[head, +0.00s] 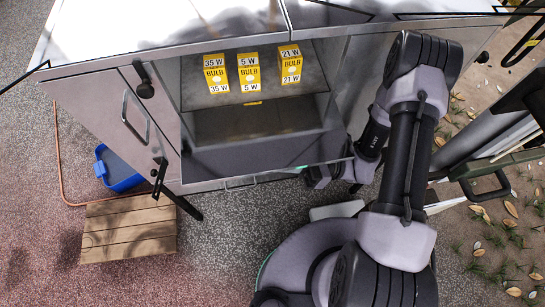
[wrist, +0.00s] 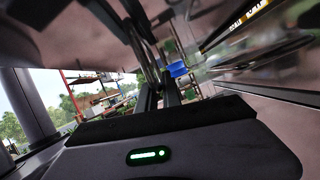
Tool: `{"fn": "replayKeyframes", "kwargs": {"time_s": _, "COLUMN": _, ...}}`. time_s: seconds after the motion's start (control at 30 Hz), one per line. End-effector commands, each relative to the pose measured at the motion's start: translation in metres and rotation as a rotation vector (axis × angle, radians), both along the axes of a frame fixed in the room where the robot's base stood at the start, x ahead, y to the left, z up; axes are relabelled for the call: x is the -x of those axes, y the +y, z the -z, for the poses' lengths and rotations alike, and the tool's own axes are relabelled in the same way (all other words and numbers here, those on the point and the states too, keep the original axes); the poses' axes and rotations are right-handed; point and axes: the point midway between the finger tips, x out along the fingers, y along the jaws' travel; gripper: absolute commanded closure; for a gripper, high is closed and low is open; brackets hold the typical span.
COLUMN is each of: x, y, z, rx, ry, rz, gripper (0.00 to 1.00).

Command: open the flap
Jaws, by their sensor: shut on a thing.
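The flap (head: 265,157) is a grey, glossy panel at the front of the cart's open compartment. It is tilted outward and down at the front, leaving the compartment open above it. A thin handle bar (head: 240,183) shows just under its lower edge. My gripper (head: 322,176) is at the flap's lower right, partly hidden behind it. In the wrist view my gripper's fingers (wrist: 160,94) are close together around a dark thin bar, which appears to be the flap's handle. The exact contact is hard to see.
Yellow bulb boxes (head: 249,72) stand on the shelf inside. A closed door (head: 130,115) with black latches is at left. A blue bin (head: 118,170) and a wooden crate (head: 128,230) sit on the ground at left. The ground below the flap is clear.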

Motion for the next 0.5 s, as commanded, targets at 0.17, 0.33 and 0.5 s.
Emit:
{"fn": "replayKeyframes", "kwargs": {"time_s": 0.17, "x": 0.0002, "y": -0.0002, "z": 0.0008, "rx": 0.001, "ry": -0.001, "rz": -0.001, "gripper": 1.00}}
{"fn": "replayKeyframes", "kwargs": {"time_s": 0.33, "x": 0.0002, "y": -0.0002, "z": 0.0008, "rx": 0.001, "ry": -0.001, "rz": -0.001, "gripper": 1.00}}
{"fn": "replayKeyframes", "kwargs": {"time_s": 0.5, "x": 0.0012, "y": -0.0005, "z": -0.0055, "rx": 0.005, "ry": 0.021, "rz": 0.001, "gripper": 1.00}}
